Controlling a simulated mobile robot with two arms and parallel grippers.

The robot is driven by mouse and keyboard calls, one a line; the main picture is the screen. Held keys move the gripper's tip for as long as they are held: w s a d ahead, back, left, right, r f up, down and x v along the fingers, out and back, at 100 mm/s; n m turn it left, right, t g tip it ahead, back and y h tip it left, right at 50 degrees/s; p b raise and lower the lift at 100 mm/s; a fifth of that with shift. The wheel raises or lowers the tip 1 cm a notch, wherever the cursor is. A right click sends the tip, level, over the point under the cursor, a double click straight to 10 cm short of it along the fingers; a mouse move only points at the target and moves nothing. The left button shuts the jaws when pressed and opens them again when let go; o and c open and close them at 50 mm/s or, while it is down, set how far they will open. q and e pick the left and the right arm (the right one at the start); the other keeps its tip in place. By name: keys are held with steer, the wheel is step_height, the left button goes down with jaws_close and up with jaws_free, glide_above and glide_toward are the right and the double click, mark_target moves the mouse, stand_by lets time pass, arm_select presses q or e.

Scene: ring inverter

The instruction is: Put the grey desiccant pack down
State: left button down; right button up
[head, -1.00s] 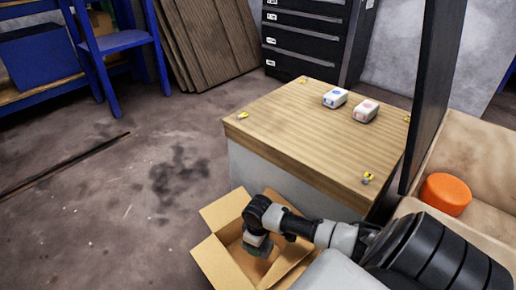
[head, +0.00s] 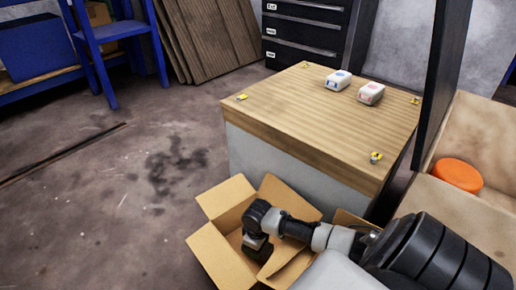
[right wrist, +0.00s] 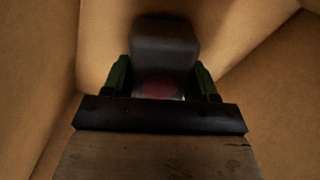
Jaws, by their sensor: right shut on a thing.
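The grey desiccant pack (right wrist: 165,48) is a dark block with a dull red spot on its near face, seen in the right wrist view. My right gripper (right wrist: 161,80) is shut on it, with one green-edged finger on each side. In the head view my right gripper (head: 257,246) reaches down inside an open cardboard box (head: 212,252). Brown cardboard walls surround the pack in the wrist view. It is too dark to tell whether the pack touches the box floor. My left gripper is not in view.
A wooden-topped table (head: 300,118) stands just behind the box. A blue-marked white pack (head: 338,80) and a pink-marked one (head: 371,93) lie on it. An orange round object (head: 457,175) sits at the right. Open floor lies to the left.

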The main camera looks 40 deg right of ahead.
steer(key=o, duration=1)
steer(key=shift+f, duration=0.15)
